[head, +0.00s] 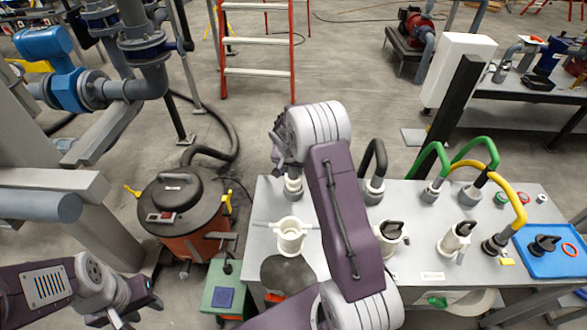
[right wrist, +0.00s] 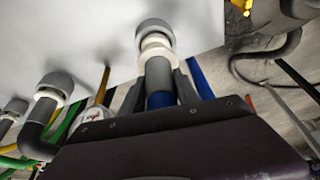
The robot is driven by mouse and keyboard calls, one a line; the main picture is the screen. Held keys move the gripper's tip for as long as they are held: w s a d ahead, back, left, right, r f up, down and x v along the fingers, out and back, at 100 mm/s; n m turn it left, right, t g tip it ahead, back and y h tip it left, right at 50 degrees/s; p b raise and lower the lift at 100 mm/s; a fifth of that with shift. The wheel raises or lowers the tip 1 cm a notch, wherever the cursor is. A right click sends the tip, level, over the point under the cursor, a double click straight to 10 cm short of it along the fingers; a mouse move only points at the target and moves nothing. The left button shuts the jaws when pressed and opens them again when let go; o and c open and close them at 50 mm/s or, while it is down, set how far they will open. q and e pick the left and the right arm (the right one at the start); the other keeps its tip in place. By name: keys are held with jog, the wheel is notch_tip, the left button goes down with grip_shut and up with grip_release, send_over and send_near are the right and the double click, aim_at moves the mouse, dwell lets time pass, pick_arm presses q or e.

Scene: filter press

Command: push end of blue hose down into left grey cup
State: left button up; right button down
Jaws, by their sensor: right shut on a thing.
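The left grey cup (head: 292,194) stands at the back left of the grey table, and it also shows in the right wrist view (right wrist: 154,27). My right gripper (right wrist: 160,88) is shut around the hose end, between its two dark fingers. The hose end has a grey cuff (right wrist: 158,72) and a pale collar. The blue hose (right wrist: 161,100) shows behind the cuff. The collar is lined up with the cup's mouth and looks at or in it; how deep I cannot tell. In the head view my right arm hides most of the hose. My left gripper (head: 128,316) is low at the left, away from the table.
A second grey cup (head: 372,194) holds a black hose to the right. Green hoses (head: 432,155) and a yellow hose (head: 512,200) stand further right. A white open fitting (head: 291,238) sits in front of the left cup. A blue tray (head: 560,262) lies far right.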

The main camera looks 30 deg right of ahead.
jog(key=shift+f+b, duration=1.85)
jog(key=shift+r, duration=0.1)
jog(key=c, duration=0.8)
grip_release()
jog(key=v, duration=0.9)
